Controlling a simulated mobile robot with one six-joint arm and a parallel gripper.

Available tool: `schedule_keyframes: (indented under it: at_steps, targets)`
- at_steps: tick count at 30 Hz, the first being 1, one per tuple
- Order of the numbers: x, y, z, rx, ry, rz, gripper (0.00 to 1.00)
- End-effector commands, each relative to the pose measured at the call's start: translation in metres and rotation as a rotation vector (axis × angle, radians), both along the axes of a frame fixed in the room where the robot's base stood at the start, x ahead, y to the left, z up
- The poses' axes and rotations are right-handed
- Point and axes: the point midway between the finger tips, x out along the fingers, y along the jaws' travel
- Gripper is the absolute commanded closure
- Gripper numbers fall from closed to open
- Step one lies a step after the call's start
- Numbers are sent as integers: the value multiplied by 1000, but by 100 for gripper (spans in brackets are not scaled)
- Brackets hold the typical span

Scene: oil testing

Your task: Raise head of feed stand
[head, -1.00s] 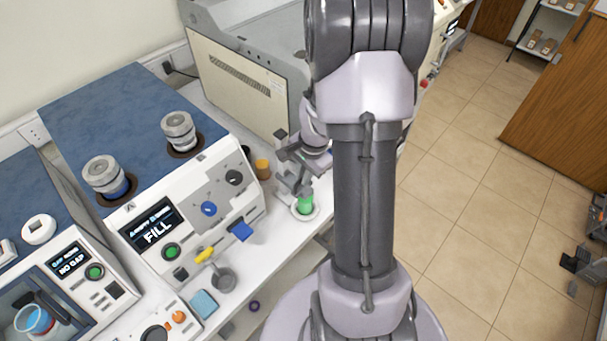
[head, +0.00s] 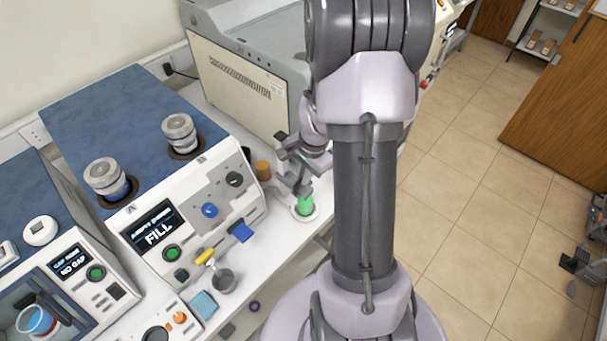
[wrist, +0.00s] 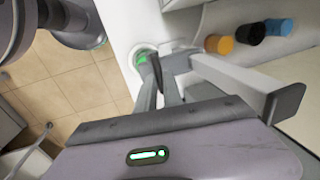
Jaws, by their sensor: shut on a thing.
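A small stand with a green upright part (head: 304,204) on a round white base (head: 315,214) is at the bench's front edge in the head view. I take this to be the feed stand. My gripper (head: 302,187) is right above it, partly hidden by my arm. In the wrist view, my gripper (wrist: 159,73) has its fingers close together at the green part (wrist: 142,57), above the white round base (wrist: 137,49). It looks shut on the upper part of the stand; the fingers hide the exact contact.
An orange-capped bottle (head: 263,170) stands behind the gripper. Orange, black and blue caps (wrist: 249,34) show in the wrist view. A large beige machine (head: 235,78) stands behind.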

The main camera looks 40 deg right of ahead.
Motion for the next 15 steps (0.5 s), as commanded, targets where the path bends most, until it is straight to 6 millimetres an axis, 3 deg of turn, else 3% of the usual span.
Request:
schedule_keyframes:
  at_steps: [1, 6, 10, 15]
  targets:
    - [1, -1, 20, -2, -3, 0, 100]
    - [1, -1, 70, -3, -4, 0, 100]
    - [1, -1, 97, -3, -3, 0, 100]
    - [1, -1, 110, -2, -2, 1, 100]
